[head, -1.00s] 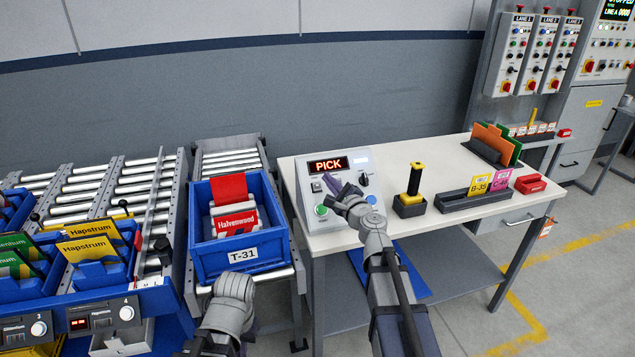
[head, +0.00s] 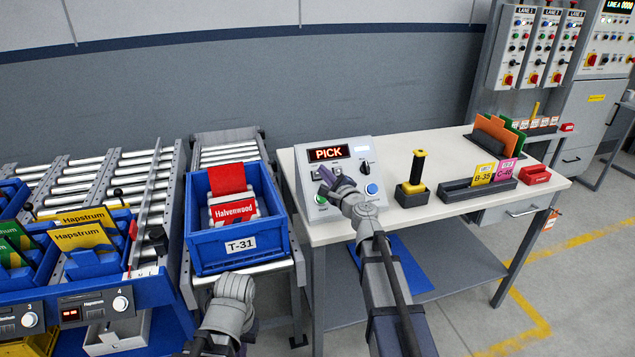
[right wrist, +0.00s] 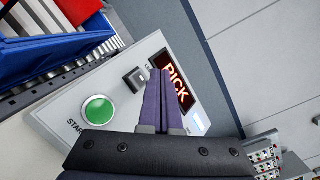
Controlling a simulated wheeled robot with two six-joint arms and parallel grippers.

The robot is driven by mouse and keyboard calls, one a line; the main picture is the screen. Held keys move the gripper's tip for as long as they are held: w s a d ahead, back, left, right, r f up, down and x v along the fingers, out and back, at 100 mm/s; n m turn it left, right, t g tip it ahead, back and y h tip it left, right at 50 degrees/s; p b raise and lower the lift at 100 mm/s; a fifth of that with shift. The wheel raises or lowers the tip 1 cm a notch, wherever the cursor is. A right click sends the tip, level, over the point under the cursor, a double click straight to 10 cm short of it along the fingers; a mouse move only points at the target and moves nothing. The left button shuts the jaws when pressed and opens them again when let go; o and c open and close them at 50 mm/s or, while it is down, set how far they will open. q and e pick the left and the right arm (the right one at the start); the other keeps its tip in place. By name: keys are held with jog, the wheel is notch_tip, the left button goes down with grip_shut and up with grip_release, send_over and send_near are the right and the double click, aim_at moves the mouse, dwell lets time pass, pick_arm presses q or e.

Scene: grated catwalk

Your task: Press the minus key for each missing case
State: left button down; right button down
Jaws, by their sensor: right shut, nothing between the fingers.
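A grey control box (head: 357,160) on the bench has a lit PICK display (head: 328,153), a green START button (head: 321,199), a blue button (head: 371,189) and a black knob (head: 365,168). I cannot make out a minus key; my right gripper covers part of the panel. My right gripper (head: 323,174) is shut and empty, its purple fingers over the panel just below the display. In the right wrist view its tips (right wrist: 160,73) lie beside a black switch (right wrist: 136,80); contact is unclear. Red-and-white Halvenwood cases (head: 233,207) stand in the blue tote T-31 (head: 240,262). My left gripper's fingers are not visible.
A black-and-yellow handled tool (head: 416,172) stands in a holder right of the box. Beyond it are a dark card rack (head: 455,197) and a red block (head: 535,175). Roller conveyors and blue bins (head: 105,262) with yellow Hapstrum packs lie left.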

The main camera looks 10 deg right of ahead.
jog(key=shift+w+f+b, duration=0.45)
jog(key=shift+w+f, duration=0.4)
jog(key=shift+w+f, duration=0.1)
dwell(1.4)
jog(key=shift+w+f+b, duration=0.2)
jog(key=shift+b, duration=0.1)
jog(key=shift+w+a+f+b, duration=0.1)
jog(key=shift+w+f+b, duration=0.45)
jog(key=shift+w+b, duration=0.1)
dwell(1.1)
jog(key=shift+s+r, duration=0.15)
jog(key=shift+s+r+p, duration=0.7)
jog(key=shift+s+p, duration=0.1)
jog(key=shift+p, duration=0.1)
jog(key=shift+r, duration=0.1)
jog(key=s+r+p, duration=0.3)
jog(key=shift+s+r+p, duration=0.2)
jog(key=shift+s+p, duration=0.05)
jog(key=shift+p, duration=0.05)
